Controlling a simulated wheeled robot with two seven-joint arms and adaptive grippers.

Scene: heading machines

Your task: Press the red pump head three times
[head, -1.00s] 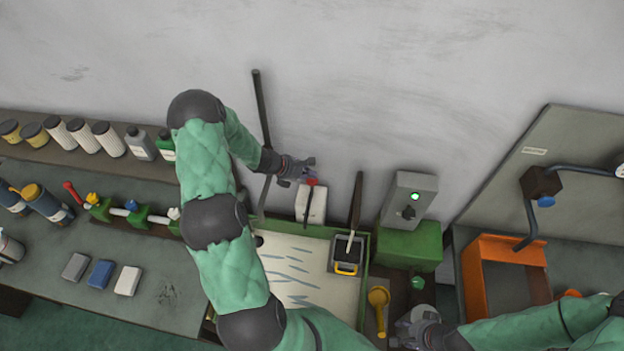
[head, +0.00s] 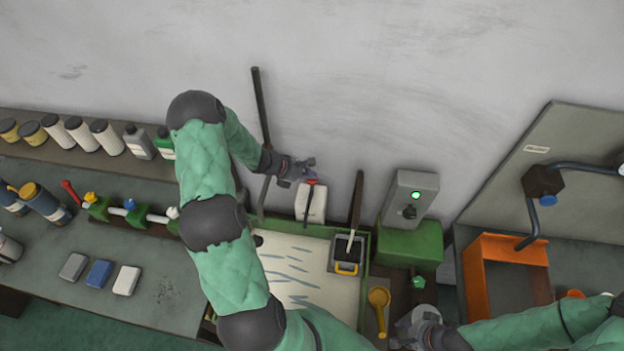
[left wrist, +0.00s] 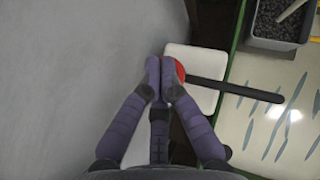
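A white bottle (head: 313,208) stands against the wall behind the tray, topped by a red pump head (head: 311,181) with a dark spout. In the left wrist view the white bottle (left wrist: 206,97), red pump head (left wrist: 180,71) and long black spout (left wrist: 240,91) show from above. My left gripper (head: 304,168) is at the pump head. Its fingers (left wrist: 160,72) are together and empty, and partly cover the red head; I cannot tell whether they touch it. My right gripper (head: 402,332) is low at the right, away from the bottle; its finger opening is unclear.
A green-edged tray (head: 364,252) holds a pale sheet and a dark small container (head: 346,255) with a brush. A grey switch box (head: 412,190) with a green light stands on a green block to the right. A dark rod (head: 262,110) leans behind my left forearm.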

